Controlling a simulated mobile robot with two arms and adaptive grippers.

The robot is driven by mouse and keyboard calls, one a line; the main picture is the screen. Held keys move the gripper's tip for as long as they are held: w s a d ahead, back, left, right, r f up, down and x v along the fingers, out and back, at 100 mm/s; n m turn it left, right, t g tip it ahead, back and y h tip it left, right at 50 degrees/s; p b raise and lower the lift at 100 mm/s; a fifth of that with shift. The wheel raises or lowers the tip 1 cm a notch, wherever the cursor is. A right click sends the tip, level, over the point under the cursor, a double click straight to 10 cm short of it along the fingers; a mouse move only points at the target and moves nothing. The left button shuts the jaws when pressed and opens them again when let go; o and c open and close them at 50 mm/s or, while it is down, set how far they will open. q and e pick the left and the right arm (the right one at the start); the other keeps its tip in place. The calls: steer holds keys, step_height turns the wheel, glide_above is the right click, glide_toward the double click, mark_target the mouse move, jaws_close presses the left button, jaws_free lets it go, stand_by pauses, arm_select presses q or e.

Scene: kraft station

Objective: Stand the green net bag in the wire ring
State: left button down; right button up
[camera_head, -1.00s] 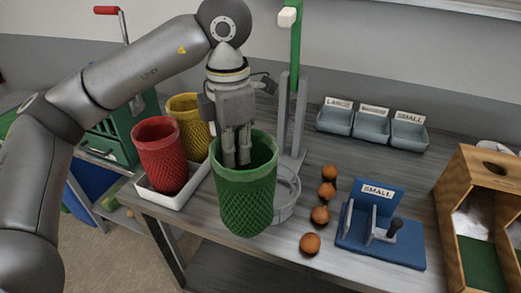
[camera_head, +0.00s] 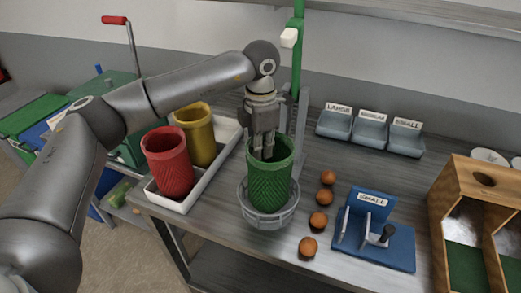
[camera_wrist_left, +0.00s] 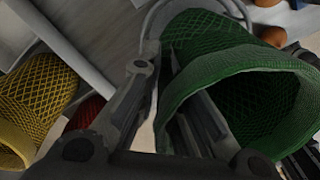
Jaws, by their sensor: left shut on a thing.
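The green net bag (camera_head: 269,186) is upright, with its lower end inside or just above the wire ring (camera_head: 266,218) at the table's front edge; I cannot tell if it rests on the bottom. My left gripper (camera_head: 262,150) comes from above and behind and is shut on the bag's rim. In the left wrist view the green bag (camera_wrist_left: 205,45) fills the right side with its mouth open toward the camera, and the gripper (camera_wrist_left: 165,125) has fingers at its rim. Part of the wire ring (camera_wrist_left: 150,22) shows behind the bag. My right gripper is not in view.
A white tray (camera_head: 212,182) left of the ring holds a red net bag (camera_head: 168,162) and a yellow one (camera_head: 197,135). Several brown eggs (camera_head: 318,221) lie right of the ring, beside a blue gauge stand (camera_head: 385,245). A green post (camera_head: 297,55) rises behind.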

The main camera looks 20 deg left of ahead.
arm_select(q)
steer(key=shift+f, duration=0.95)
steer(key=shift+f+b, duration=0.3)
steer(key=c, duration=1.6)
jaws_free()
steer(key=shift+r, duration=0.15)
